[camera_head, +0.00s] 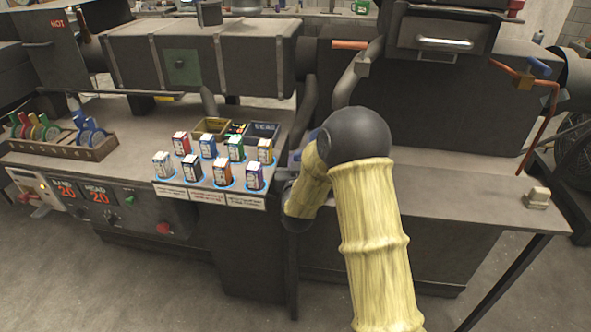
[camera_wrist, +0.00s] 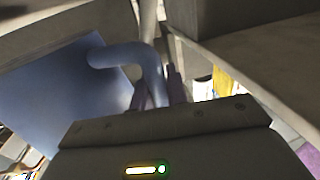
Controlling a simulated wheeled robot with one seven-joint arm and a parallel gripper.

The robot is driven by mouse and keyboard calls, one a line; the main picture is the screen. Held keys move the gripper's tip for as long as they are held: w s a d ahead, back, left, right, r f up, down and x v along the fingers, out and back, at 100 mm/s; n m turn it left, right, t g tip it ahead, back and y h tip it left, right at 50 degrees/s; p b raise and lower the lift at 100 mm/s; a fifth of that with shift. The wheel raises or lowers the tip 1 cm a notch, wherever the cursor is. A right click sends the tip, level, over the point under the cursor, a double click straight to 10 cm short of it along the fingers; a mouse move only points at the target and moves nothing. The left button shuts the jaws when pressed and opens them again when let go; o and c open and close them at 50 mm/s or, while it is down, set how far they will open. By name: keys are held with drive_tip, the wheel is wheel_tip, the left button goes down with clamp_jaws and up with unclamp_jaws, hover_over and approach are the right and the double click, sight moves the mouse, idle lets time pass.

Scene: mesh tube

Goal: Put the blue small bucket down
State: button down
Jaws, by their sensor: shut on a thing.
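The blue small bucket (camera_wrist: 62,92) fills the left of the wrist view, its plain blue wall close to the camera. Its thick bent blue handle (camera_wrist: 125,54) runs from the wall to between my fingers. My gripper (camera_wrist: 160,88) is shut on this handle. In the head view my own yellow-sleeved arm hides my gripper and most or all of the bucket. Only small bluish patches show beside the arm's dark elbow, and I cannot tell if they are the bucket. Whether the bucket touches a surface cannot be told.
A grey bench top (camera_head: 455,185) lies right of my arm, mostly bare, with a small beige block (camera_head: 538,197) near its right end. Left of the arm stand several small boxes (camera_head: 208,146) and open bins (camera_head: 211,128). A wooden rack (camera_head: 62,145) holds coloured rings farther left.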

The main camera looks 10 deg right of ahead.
drive_tip(key=shift+w+f+b, duration=0.15)
drive_tip(key=shift+f+b, duration=0.25)
drive_tip(key=shift+f, duration=0.5)
drive_tip(key=shift+w+f+b, duration=0.1)
drive_tip(key=shift+f+b, duration=0.3)
drive_tip(key=shift+f, duration=0.45)
drive_tip(key=shift+f, duration=0.15)
drive_tip(key=c, duration=1.4)
unclamp_jaws()
drive_tip(key=shift+r, duration=0.2)
drive_tip(key=s, duration=0.4)
drive_tip(key=s+a, duration=0.1)
drive_tip(key=s, duration=0.3)
drive_tip(key=s+b, duration=0.1)
drive_tip(key=s, duration=0.3)
drive_tip(key=shift+a+f, duration=0.1)
drive_tip(key=shift+a, duration=0.15)
